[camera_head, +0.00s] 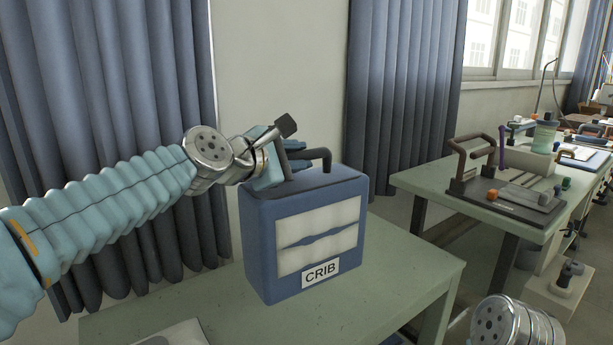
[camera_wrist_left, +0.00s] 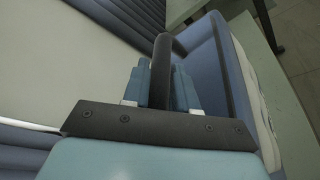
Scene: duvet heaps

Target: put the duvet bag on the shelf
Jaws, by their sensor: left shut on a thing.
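The duvet bag (camera_head: 258,240) is a blue, box-shaped bag with a clear front window showing white filling and a label reading "CRIB". It is upright over the green-grey table; I cannot tell whether its base touches the top. My left gripper (camera_head: 275,172) is at the bag's top, shut on its dark handle (camera_head: 318,155). In the left wrist view the handle (camera_wrist_left: 163,62) stands between the two blue fingers, with the bag's blue side (camera_wrist_left: 205,52) beside it. My right gripper is out of view; only part of my right arm shows at lower right. I cannot make out a shelf.
The green-grey table (camera_head: 400,280) has free room right of the bag. A flat pale item (camera_head: 175,335) lies at its front left. A second table (camera_head: 425,183) at right holds a dark-handled tray, a jar (camera_head: 544,137) and tools. Blue-grey curtains (camera_head: 110,90) hang behind.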

